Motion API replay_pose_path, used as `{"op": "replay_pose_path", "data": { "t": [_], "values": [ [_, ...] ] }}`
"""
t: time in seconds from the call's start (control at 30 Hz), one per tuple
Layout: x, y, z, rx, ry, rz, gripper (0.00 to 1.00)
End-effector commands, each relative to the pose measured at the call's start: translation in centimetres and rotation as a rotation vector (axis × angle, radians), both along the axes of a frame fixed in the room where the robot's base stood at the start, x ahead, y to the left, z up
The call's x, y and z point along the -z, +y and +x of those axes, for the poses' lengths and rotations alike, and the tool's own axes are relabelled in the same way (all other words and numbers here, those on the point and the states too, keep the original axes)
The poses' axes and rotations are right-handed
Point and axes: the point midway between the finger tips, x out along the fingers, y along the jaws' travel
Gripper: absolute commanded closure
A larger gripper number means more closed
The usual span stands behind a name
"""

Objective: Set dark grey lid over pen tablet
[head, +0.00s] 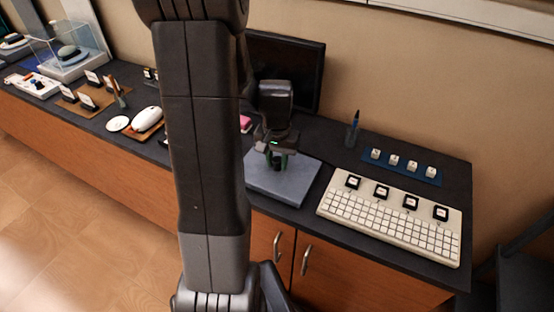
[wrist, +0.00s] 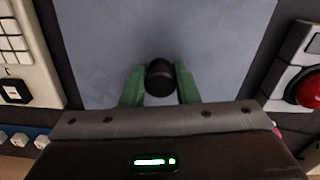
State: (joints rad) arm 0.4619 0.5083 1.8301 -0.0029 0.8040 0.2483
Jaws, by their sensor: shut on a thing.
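The dark grey lid (head: 283,185) is a flat, blue-grey square slab with a round black knob on top. It lies level at the front of the counter in the head view and fills the middle of the wrist view (wrist: 215,50). My gripper (head: 277,160) is above it, its green fingers on both sides of the knob (wrist: 159,78), shut on it. The pen tablet does not show; whatever is under the lid is hidden. I cannot tell whether the lid rests on something or hangs just above it.
A white keyboard (head: 385,222) with several black keycap pieces stands close to the right of the lid. Behind it are a blue strip (head: 402,168) and a pen holder (head: 352,135). A dark monitor (head: 300,70) stands at the back. A red button (wrist: 308,88) shows in the wrist view.

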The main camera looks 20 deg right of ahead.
Motion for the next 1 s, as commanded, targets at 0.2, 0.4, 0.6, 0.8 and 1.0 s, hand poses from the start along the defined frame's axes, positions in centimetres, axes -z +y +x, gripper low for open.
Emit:
{"op": "replay_pose_path", "data": {
  "t": [0.2,0.4,0.6,0.8,1.0],
  "values": [
    [0.39,0.0,0.0,0.0,0.0,0.0,0.99],
    [0.38,-0.01,0.01,0.0,0.0,0.0,0.99],
    [0.38,-0.01,0.01,0.0,0.0,0.0,0.47],
    [0.4,0.01,-0.01,0.0,0.0,0.0,0.37],
    [0.4,0.0,0.0,0.0,0.0,0.0,0.25]
  ]
}}
